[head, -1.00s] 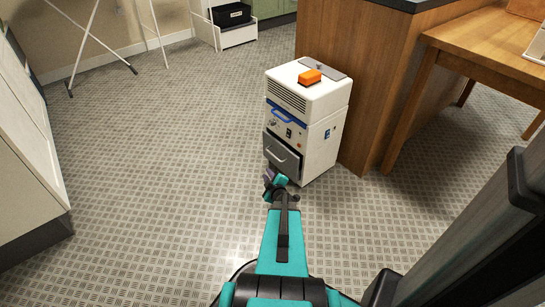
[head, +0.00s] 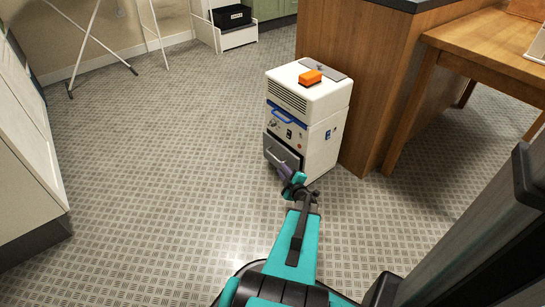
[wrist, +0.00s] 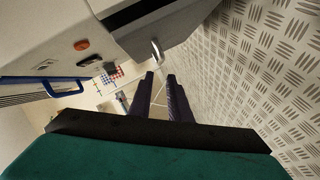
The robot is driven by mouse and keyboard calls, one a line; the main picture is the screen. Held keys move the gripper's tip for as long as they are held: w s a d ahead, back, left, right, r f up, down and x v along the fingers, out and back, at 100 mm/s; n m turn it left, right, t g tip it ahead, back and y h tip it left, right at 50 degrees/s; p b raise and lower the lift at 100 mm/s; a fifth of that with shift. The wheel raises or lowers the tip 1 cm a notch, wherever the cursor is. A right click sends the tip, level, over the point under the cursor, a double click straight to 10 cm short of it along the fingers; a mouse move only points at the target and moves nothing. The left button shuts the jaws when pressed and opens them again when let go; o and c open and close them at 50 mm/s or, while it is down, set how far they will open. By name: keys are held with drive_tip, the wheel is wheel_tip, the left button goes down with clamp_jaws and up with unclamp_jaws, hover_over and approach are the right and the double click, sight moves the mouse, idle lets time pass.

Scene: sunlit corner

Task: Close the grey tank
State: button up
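The grey tank (head: 280,149) is a drawer low in the front of a white cabinet-like machine (head: 318,129). In the wrist view the tank (wrist: 165,28) juts out from the machine's front, with a dark gap along its edge. Its pale bar handle (wrist: 157,52) is just beyond my fingertips. My gripper (head: 284,171) is at the lower front of the tank and covers part of it in the head view. In the wrist view my gripper's (wrist: 160,77) two dark purple fingers are parted, with a narrow empty gap between them. Whether they touch the handle is unclear.
An orange object (head: 310,77) lies on top of the machine. A wooden counter (head: 347,90) stands close behind it, and a wooden table (head: 490,50) is to the right. A pale cabinet (head: 25,150) is at the left. The patterned floor (head: 170,150) left of the machine is clear.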

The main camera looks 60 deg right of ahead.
sight(274, 157)
drive_tip(key=b+x, duration=0.4)
drive_tip(key=x, duration=0.9)
drive_tip(key=shift+w+d+f, duration=0.1)
drive_tip(key=shift+w+f, duration=0.05)
drive_tip(key=shift+w, duration=0.05)
clamp_jaws()
